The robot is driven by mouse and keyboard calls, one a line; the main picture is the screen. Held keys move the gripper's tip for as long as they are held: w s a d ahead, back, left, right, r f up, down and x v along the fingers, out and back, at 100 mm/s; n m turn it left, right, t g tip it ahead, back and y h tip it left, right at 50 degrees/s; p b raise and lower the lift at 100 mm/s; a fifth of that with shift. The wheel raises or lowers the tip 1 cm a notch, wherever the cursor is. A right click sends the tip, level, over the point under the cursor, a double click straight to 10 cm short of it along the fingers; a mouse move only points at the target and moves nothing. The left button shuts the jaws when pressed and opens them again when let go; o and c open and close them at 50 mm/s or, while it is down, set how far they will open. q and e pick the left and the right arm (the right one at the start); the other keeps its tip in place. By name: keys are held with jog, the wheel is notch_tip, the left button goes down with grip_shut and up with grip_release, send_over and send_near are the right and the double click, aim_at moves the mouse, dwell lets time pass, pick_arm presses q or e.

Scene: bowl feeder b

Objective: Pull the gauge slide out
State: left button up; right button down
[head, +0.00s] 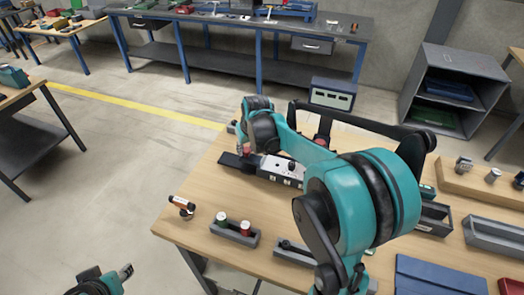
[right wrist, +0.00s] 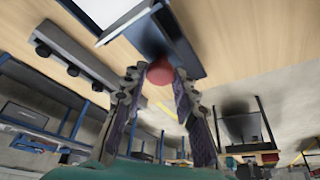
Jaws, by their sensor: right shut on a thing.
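The gauge slide (head: 238,162) is a dark flat bar that sticks out at the left end of a dark block with a white top (head: 281,166) on the wooden table. In the right wrist view the dark bar (right wrist: 182,52) carries a red ball knob (right wrist: 160,72). My right gripper (head: 245,148) is at this outer end. In the right wrist view my right gripper (right wrist: 158,88) is shut on the red knob, with one finger on either side.
A small orange and black item (head: 182,206) lies near the table's left corner. Bare wood lies left of the slide. My right arm hides much of the table's middle.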

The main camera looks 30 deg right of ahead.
jog(key=w+a+p, duration=0.2)
jog(key=w+a, duration=0.9)
jog(key=w, duration=0.1)
jog(key=shift+w, duration=0.35)
jog(key=c, duration=1.5)
grip_release()
jog(key=o, duration=0.3)
jog(key=shift+w, duration=0.1)
jog(key=shift+a, duration=0.1)
